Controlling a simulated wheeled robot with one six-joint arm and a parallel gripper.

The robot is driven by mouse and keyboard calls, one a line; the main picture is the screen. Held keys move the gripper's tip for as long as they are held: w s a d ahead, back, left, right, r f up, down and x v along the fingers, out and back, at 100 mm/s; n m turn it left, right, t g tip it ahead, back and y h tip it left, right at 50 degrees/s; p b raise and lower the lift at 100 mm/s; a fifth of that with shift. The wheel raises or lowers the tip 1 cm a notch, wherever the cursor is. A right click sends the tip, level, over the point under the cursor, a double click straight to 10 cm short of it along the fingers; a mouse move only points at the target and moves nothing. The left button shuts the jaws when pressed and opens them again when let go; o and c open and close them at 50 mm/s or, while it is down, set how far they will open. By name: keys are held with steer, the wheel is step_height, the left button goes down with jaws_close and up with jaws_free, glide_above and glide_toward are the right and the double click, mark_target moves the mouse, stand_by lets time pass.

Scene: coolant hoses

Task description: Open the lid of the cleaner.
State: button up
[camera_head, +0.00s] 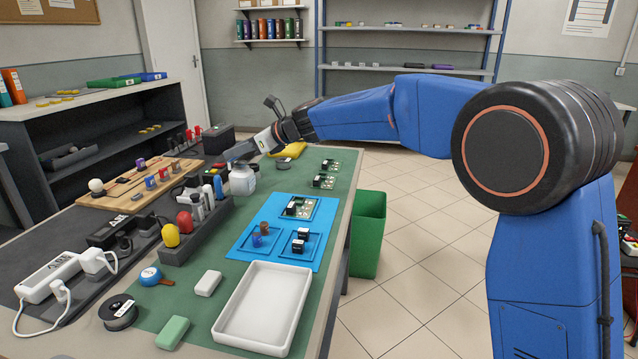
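My gripper (233,158) is at the far end of my blue arm, over the back part of the workbench, pointing left and down. It is small here, and I cannot tell whether its fingers are apart or together. A white, translucent jar (243,182) stands on the green mat just below my gripper; I cannot tell whether they touch. A dark box (218,138) stands behind and left of my gripper, partly hidden by it. No thing is clearly marked as the cleaner, and I cannot make out a lid or its position for sure.
The green mat (180,312) bears a white tray (217,336), a blue mat (238,247) with small parts, and boards behind. A green bin (367,232) stands on the floor right of the bench.

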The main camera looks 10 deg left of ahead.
steer(key=shift+d+f+m+t+y, duration=0.2)
steer(key=shift+f+y, duration=0.1)
steer(key=shift+y, duration=0.5)
steer(key=shift+d+f+m+t+y, duration=0.1)
steer(key=shift+d+f+y, duration=0.15)
steer(key=shift+y, duration=0.55)
steer(key=shift+d+f+m+t+y, duration=0.15)
steer(key=shift+f+y, duration=0.15)
steer(key=shift+y, duration=0.5)
steer(key=v, duration=1.8)
steer(key=s+d+n+g+h, duration=0.1)
steer(key=s+d+n+h, duration=0.1)
steer(key=s+d+n, duration=0.3)
steer(key=shift+s+d+f+g+h, duration=0.3)
steer(key=shift+s+d+f+g, duration=0.1)
steer(key=shift+s, duration=1.5)
steer(key=shift+n, duration=0.25)
